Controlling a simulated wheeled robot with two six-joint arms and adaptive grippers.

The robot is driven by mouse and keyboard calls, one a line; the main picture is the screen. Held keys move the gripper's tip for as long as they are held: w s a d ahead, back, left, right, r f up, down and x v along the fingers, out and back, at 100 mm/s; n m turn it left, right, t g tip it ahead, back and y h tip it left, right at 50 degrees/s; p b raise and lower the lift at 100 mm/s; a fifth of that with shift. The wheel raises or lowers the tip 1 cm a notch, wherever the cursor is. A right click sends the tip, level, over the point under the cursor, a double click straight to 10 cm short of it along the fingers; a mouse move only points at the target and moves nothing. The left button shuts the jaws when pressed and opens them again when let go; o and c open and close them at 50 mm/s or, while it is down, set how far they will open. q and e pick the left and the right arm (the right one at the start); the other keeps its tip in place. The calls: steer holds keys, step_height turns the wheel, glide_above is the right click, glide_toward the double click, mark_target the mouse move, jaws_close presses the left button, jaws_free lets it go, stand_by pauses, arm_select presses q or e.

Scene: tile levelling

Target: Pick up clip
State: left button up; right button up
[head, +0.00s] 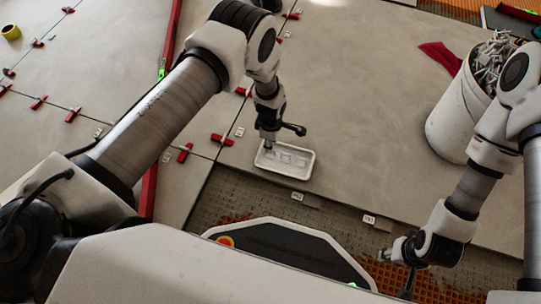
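A shallow white tray (307,174) lies on the grey tile, with a few small pale clips (286,158) in it. My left gripper (269,147) points down over the tray's left back part. Its fingertips are small and dark here, so I cannot tell whether they are open, or hold a clip. Other white clips sit at the tile's front edge, one below the tray (297,196) and one further right (369,219). My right gripper (407,284) hangs low at the lower right, over the bare floor, away from the tray. Its finger opening is unclear.
A white bucket (450,125) full of pale clips stands at the right, near a red cloth-like piece (440,57). Red wedges (185,152) sit along the tile joints at left. A long red bar (148,190) runs along the floor. The tile between tray and bucket is clear.

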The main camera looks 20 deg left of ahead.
arm_select(q)
step_height(320, 180, down, 5)
steer(key=b, duration=0.3)
steer(key=shift+a, duration=0.1)
steer(key=shift+r, duration=0.1)
steer(key=shift+c, duration=0.3)
jaws_close()
steer(key=shift+r, duration=0.1)
